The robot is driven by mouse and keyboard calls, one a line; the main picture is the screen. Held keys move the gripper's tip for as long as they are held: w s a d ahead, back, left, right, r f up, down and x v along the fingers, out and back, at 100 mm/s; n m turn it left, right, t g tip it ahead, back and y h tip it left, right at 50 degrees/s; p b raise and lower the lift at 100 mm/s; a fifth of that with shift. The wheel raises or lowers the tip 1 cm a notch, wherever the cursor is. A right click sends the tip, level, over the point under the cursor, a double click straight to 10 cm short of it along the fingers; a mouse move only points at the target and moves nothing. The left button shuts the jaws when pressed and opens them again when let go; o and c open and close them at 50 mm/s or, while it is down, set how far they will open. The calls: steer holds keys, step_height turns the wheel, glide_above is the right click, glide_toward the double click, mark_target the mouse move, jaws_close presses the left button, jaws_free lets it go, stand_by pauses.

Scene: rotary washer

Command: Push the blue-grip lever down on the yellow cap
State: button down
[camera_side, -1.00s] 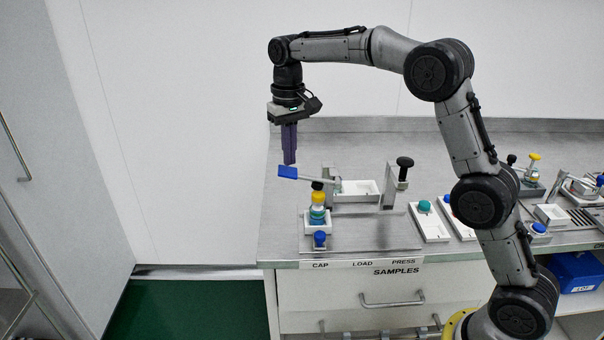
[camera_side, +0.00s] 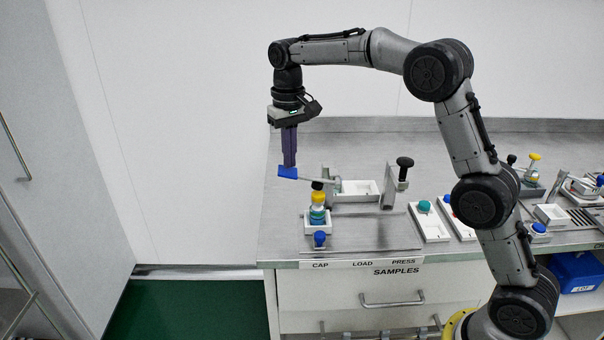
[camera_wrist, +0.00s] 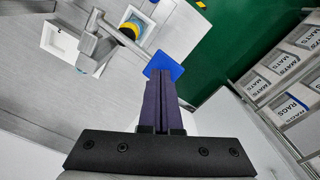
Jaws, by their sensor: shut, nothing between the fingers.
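The lever's blue grip (camera_side: 287,173) is at the left end of a grey lever arm (camera_side: 320,180) in the side view. The grip also shows in the wrist view (camera_wrist: 164,66). My gripper (camera_side: 289,164) is shut and empty, its purple fingers pointing down. The fingertips are at the grip's top, seemingly touching it. The yellow cap (camera_side: 318,197) sits on a small vial with teal contents (camera_side: 317,213), upright in a white holder (camera_side: 326,228). A black presser (camera_side: 317,186) on the lever is just above the cap. In the wrist view, the lever partly hides the cap (camera_wrist: 128,29).
A white tray (camera_side: 371,194) and a post with a black knob (camera_side: 404,162) stand right of the lever. A blue knob (camera_side: 319,239) is in front of the holder. Sample trays (camera_side: 430,234) lie farther right. The bench's left edge is close to the grip.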

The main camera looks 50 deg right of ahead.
mark_target(290, 171)
steer(key=shift+f, duration=2.9)
stand_by(0.7)
steer(key=shift+r, duration=4.65)
